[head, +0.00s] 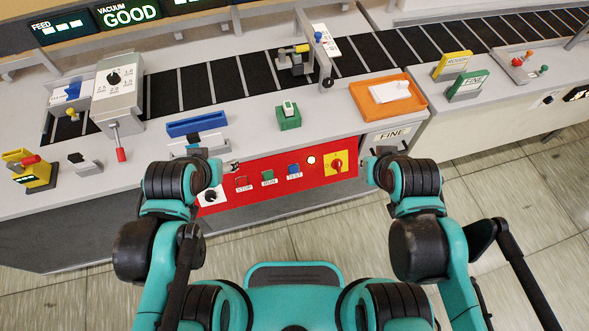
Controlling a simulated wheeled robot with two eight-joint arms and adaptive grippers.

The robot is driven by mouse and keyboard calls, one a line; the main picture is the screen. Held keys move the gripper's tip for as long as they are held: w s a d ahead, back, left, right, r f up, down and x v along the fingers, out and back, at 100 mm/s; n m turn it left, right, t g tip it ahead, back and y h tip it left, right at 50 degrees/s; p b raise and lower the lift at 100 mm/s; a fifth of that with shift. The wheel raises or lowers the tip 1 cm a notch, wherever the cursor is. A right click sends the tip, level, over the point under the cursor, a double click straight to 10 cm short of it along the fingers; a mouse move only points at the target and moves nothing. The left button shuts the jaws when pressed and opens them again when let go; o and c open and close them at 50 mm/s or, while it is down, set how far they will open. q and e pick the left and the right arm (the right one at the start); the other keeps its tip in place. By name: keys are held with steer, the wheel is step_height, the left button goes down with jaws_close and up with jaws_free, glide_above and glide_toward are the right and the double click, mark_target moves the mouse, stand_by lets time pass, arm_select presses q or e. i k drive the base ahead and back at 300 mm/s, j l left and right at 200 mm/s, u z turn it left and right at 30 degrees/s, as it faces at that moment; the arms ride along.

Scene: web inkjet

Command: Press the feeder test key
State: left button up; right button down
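The blue key labelled TEST (294,170) is on the red control panel (325,185) at the front of the machine, right of the green RUN key (268,176) and the red STOP key (242,182). My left gripper (231,166) is at the panel's left end, above and left of the STOP key and apart from the TEST key. My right gripper (368,161) is at the panel's right end, close to the yellow switch plate. Both grippers are small and partly hidden by my wrists, so their finger opening is unclear.
A black dial (209,196) and a yellow plate with a red rotary switch (337,166) flank the keys. A white round lamp (311,160) is above TEST. A green block (288,117), blue holder (196,126) and orange tray (412,103) stand on the bench top. A display reads GOOD.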

mark_target(293, 168)
steer(key=j+z, duration=0.1)
steer(key=z, duration=0.4)
steer(key=j+z, duration=0.1)
steer(key=z, duration=0.4)
steer(key=k+j+z, duration=0.6)
steer(key=k+z, duration=0.2)
steer(key=k+j, duration=0.1)
steer(key=k, duration=0.2)
steer(key=k+j, duration=0.1)
steer(key=k, duration=0.15)
